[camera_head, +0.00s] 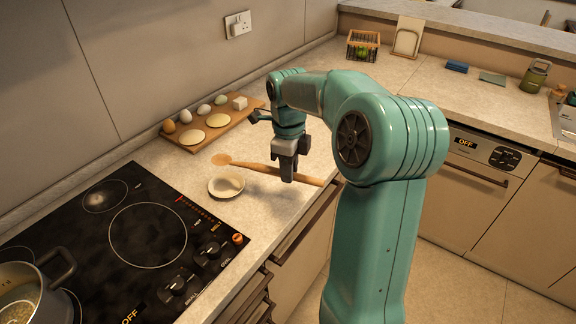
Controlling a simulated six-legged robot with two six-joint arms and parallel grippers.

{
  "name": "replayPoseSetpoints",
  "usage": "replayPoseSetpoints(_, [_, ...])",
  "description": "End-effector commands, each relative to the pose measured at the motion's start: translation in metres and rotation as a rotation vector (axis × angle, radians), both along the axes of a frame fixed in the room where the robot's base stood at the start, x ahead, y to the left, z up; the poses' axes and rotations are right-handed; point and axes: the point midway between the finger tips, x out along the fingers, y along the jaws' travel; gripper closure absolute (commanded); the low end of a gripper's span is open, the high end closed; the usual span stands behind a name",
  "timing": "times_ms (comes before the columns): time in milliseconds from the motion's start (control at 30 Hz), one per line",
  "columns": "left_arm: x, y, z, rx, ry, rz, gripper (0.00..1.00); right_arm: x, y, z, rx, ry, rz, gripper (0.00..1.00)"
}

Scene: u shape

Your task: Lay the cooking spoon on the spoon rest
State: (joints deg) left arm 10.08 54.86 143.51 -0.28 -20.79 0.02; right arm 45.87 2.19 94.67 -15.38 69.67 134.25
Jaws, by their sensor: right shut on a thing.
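The wooden cooking spoon (254,167) lies across the counter, its round bowl end to the left and its handle running right toward the counter's front edge. My right gripper (288,178) points down and is shut on the spoon's handle; its fingers hide part of the handle. I cannot tell whether the spoon is touching the counter or slightly above it. A small pale round dish, the spoon rest (226,186), sits on the counter just in front of the spoon's bowl end, and appears empty. My left gripper is not in view.
A black cooktop (148,234) with a pot (36,290) is at the left. A wooden board (213,126) with eggs and flat round pieces lies behind the spoon, by the wall. A wire basket (363,46) stands farther back.

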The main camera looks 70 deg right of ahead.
Motion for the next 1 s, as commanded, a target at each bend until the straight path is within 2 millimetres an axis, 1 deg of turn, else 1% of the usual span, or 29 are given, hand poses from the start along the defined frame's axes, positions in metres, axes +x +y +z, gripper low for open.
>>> replayPoseSetpoints(33, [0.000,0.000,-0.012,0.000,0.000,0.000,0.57,0.000,0.000,-0.013,0.000,0.001,0.000,1.00])
replayPoseSetpoints(400, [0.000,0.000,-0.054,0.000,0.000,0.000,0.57,0.000,0.000,-0.062,-0.001,0.001,0.001,1.00])
replayPoseSetpoints(500, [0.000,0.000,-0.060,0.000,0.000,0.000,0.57,0.000,0.000,-0.071,0.000,0.001,0.001,1.00])
replayPoseSetpoints(633, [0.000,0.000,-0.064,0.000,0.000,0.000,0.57,0.000,0.000,-0.078,0.000,0.002,0.001,1.00])
replayPoseSetpoints(1000, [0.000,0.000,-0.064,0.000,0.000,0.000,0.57,0.000,0.000,-0.077,0.000,0.001,0.001,1.00])
